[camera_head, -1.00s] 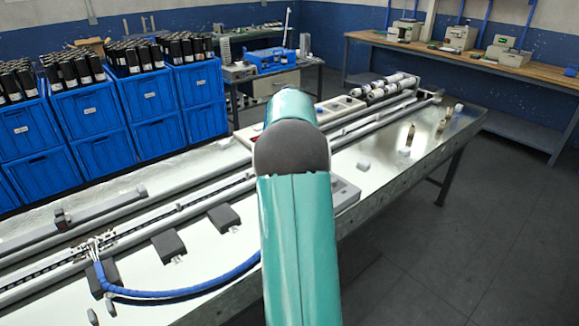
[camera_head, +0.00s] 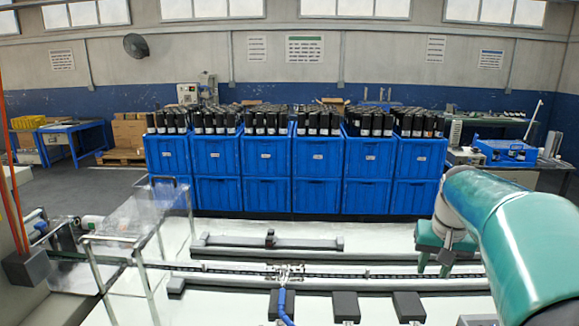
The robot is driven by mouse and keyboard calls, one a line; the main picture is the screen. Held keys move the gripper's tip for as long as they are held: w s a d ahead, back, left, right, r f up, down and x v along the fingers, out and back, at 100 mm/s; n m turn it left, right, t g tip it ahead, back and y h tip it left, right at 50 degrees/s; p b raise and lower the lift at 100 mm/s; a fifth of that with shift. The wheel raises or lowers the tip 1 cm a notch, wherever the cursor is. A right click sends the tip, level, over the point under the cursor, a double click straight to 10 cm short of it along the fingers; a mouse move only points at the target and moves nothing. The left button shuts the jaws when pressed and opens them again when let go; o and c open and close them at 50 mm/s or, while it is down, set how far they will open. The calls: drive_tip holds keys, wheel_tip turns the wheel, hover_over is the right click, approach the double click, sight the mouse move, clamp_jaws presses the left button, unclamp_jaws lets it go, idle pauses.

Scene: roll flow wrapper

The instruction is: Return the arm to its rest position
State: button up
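My teal arm comes in from the right edge of the head view, bent with its rounded joint above the far right part of the machine bench. A teal and grey part at its far end, seemingly my gripper (camera_head: 435,266), hangs beside the joint over the rail. It is small and partly hidden behind the arm, so I cannot tell whether it is open or shut. I see nothing held in it.
A long bench with rails (camera_head: 330,270), dark blocks (camera_head: 345,306) and a blue hose (camera_head: 284,302) lies in front. A clear guard (camera_head: 140,215) stands at left. Stacked blue crates (camera_head: 265,160) with dark bottles stand behind. A blue device (camera_head: 505,152) is at right.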

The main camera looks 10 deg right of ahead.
drive_tip(key=s+a+f+n+t, duration=0.1)
drive_tip(key=s+a, duration=0.4)
drive_tip(key=a, duration=0.3)
drive_tip(key=s+a+f+n+t, duration=0.1)
drive_tip(key=s+a+n, duration=0.1)
drive_tip(key=s+a, duration=0.3)
drive_tip(key=s+a+f+n+t, duration=0.1)
drive_tip(key=s+a, duration=0.4)
drive_tip(key=a, duration=0.6)
drive_tip(key=shift+s+n+y, duration=0.25)
drive_tip(key=shift+n+y, duration=0.15)
drive_tip(key=shift+n, duration=0.2)
